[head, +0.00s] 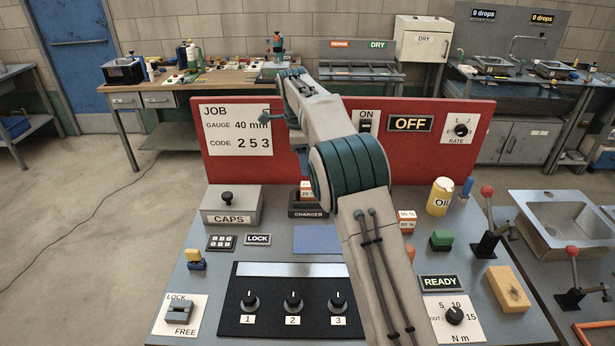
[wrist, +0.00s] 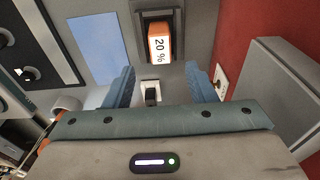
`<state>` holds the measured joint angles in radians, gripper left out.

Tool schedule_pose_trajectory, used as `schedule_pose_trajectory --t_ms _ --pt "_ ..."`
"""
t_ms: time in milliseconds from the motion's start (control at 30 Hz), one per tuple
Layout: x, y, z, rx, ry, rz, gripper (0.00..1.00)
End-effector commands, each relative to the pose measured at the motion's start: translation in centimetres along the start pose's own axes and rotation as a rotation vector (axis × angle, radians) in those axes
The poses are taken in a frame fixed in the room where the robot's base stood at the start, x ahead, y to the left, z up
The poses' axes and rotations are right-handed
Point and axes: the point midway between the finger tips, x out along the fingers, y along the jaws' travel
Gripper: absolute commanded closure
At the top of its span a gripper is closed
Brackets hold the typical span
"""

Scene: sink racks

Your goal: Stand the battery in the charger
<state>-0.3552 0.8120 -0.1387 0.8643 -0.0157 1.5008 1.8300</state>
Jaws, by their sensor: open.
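An orange and white battery (head: 307,189) with a "20 %" label sits in the dark charger (head: 308,211), left of my arm on the console. In the wrist view this battery (wrist: 159,44) shows in the charger's slot (wrist: 154,17), ahead of my fingers and apart from them. My gripper (wrist: 163,85) is open, with nothing between its blue fingers. In the head view my arm hides the gripper. Another orange and white battery (head: 406,218) is right of my arm; its label is hard to read, and an orange piece shows just below it.
A small black switch on a white plate (wrist: 152,92) lies between my fingers' lines of view. The red panel (head: 250,160) rises behind the console. The caps box (head: 232,206) is left of the charger. The blue pad (head: 316,240) in front is clear. A green block (head: 441,240) and oil can (head: 440,196) stand right.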

Motion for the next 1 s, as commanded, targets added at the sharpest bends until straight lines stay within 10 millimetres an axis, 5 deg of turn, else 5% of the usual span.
schedule_pose_trajectory --t_ms 200,567,767,1000 --pt "-2.4 -0.1 0.0 0.0 0.0 -0.002 0.49" --pt "-3.8 0.5 -1.0 -0.033 -0.009 -0.007 0.49" --pt "-6.7 3.5 -4.9 -0.206 -0.043 -0.044 0.49" --pt "-9.3 9.5 -9.6 -0.478 -0.068 -0.113 0.49"
